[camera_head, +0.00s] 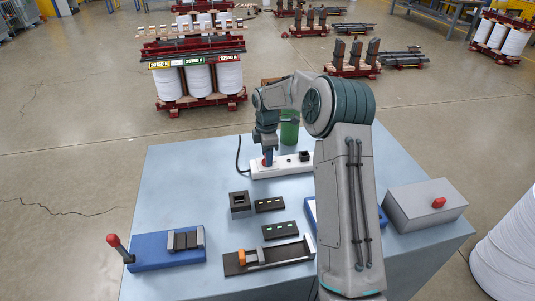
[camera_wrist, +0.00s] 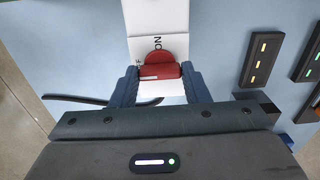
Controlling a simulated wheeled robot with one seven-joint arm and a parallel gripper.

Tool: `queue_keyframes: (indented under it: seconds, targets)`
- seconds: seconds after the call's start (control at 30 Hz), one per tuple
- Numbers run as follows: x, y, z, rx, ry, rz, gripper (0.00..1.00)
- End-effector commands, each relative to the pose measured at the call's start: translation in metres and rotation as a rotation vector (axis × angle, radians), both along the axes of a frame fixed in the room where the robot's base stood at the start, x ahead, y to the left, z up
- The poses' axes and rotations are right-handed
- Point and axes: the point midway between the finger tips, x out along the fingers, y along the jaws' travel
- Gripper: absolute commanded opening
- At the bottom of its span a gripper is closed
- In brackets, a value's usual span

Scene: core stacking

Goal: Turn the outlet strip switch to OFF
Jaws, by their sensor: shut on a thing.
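The white outlet strip (camera_head: 284,168) lies near the back of the blue-grey table. In the wrist view the strip (camera_wrist: 157,18) runs up from the jaws. Its red switch (camera_wrist: 160,63) sits between the two blue fingers of my gripper (camera_wrist: 163,86), which is shut on it. A white mark on the switch points left. The letters "ON" show just above the switch, and another label at its left is partly hidden. In the head view my gripper (camera_head: 267,161) points down at the strip's left end, where a little of the red switch shows.
A black cable (camera_head: 239,158) leaves the strip's left end. A green cylinder (camera_head: 289,132) stands behind the strip. In front are black modules (camera_head: 270,205), a slider fixture (camera_head: 272,256), a blue base with red lever (camera_head: 165,254), and a grey box with red knob (camera_head: 415,210) at right.

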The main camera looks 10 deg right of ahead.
Motion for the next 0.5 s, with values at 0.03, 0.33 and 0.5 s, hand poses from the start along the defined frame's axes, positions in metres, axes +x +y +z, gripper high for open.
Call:
queue_keyframes:
  seconds: [0.03,0.33,0.5]
  targets:
    - [0.0013,0.0004,0.002,0.0,-0.005,0.002,0.19]
    - [0.0007,0.0001,0.0011,-0.001,-0.003,0.001,0.64]
    - [0.0006,-0.0001,0.0033,-0.001,-0.002,0.0,0.64]
